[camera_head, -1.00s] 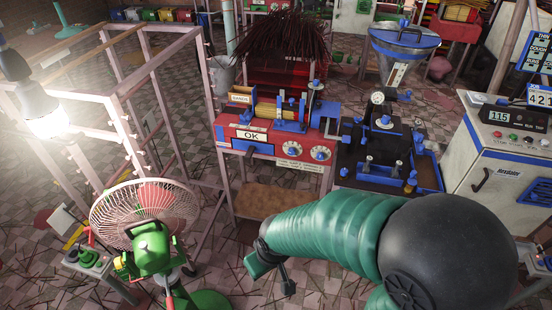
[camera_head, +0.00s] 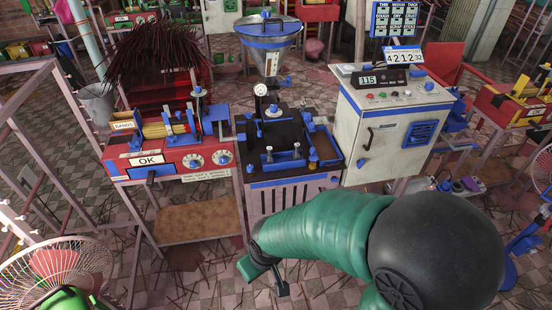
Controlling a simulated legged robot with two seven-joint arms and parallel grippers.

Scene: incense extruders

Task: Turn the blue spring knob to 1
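I cannot tell for sure which part is the blue spring knob. Two white dials with blue knobs, a left dial (camera_head: 193,161) and a right dial (camera_head: 222,157), sit on the front of the red machine (camera_head: 125,166) with the "OK" sign. Their markings are too small to read. My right gripper (camera_head: 266,279) is in the lower middle, at the end of the green-sleeved arm. Its two fingers stand apart with nothing between them. In the picture it is below and right of the dials, touching neither. My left gripper is not in view.
A black-topped extruder (camera_head: 291,140) with blue parts stands right of the red machine, below a hopper (camera_head: 270,45). A white cabinet (camera_head: 385,130) reading 115 stands further right. A fan (camera_head: 55,272) is at lower left. Thin sticks litter the tiled floor.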

